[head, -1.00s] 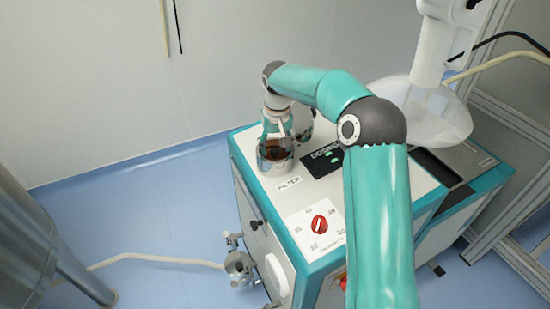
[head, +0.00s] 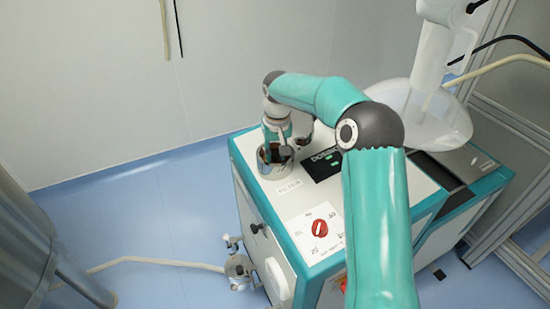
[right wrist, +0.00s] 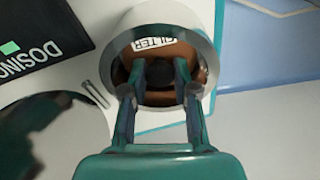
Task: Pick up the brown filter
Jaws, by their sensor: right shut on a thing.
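The brown filter (right wrist: 160,50) sits inside a round metal-rimmed holder (right wrist: 190,16) on top of the machine. A white label reading FILTER shows on it in the right wrist view. My right gripper (right wrist: 160,75) reaches into the holder and is shut on the dark knob at the filter's middle. In the head view my right gripper (head: 277,150) stands over the holder (head: 276,172), and mostly hides the filter. My left gripper is not in view.
The white and teal machine (head: 280,208) has a red rotary knob (head: 320,228) in front and a black DOSING panel (head: 322,165) beside the holder. A clear funnel-shaped vessel (head: 435,122) stands at the right. Floor to the left is open, with a pale hose (head: 150,261).

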